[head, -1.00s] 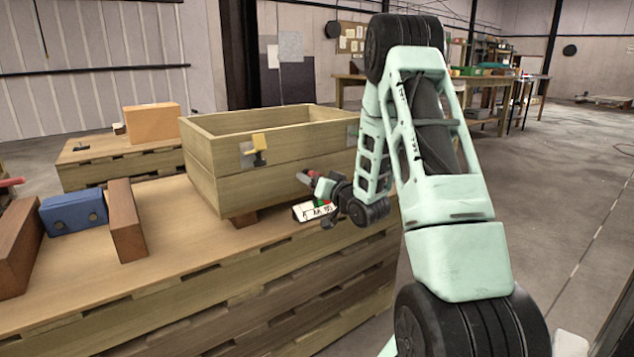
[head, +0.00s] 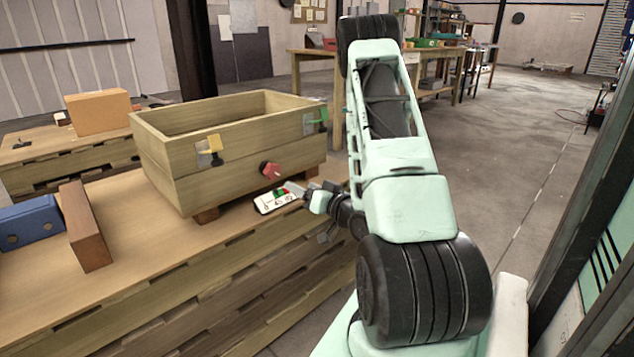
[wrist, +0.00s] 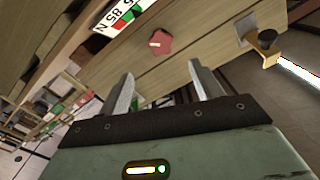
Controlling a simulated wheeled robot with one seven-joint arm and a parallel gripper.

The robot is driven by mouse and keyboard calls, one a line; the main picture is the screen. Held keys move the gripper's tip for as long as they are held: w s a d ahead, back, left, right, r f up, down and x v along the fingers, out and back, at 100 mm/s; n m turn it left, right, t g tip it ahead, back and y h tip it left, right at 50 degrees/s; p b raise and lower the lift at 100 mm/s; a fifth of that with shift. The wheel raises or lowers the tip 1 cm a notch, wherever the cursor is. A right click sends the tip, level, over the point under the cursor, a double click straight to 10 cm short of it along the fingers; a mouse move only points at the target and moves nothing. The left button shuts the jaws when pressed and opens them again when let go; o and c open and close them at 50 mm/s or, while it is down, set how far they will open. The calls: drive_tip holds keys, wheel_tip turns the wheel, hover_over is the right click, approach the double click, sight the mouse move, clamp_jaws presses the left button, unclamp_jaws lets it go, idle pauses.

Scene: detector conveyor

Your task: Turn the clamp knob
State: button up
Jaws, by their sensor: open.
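The clamp knob, red and lobed (head: 271,170), sticks out from the front face of the wooden crate (head: 210,178), near its lower right. It also shows in the wrist view (wrist: 160,41), above and between my fingertips. My gripper (head: 298,188) is just right of and below the knob in the head view, with its fingers towards the crate. In the wrist view my gripper (wrist: 162,72) has its two fingers wide apart and nothing between them. The knob looks a short way beyond the tips, not touching them.
A white label with a red and green gauge (head: 278,199) lies below the knob. A yellow latch (head: 209,150) and a green latch (head: 315,121) are on the crate's front. A brown block (head: 85,226) and blue block (head: 28,224) are at left. Open floor lies right.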

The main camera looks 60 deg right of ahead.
drive_tip(key=shift+p+v, duration=1.65)
drive_tip(key=shift+v, duration=0.45)
drive_tip(key=shift+a, duration=0.1)
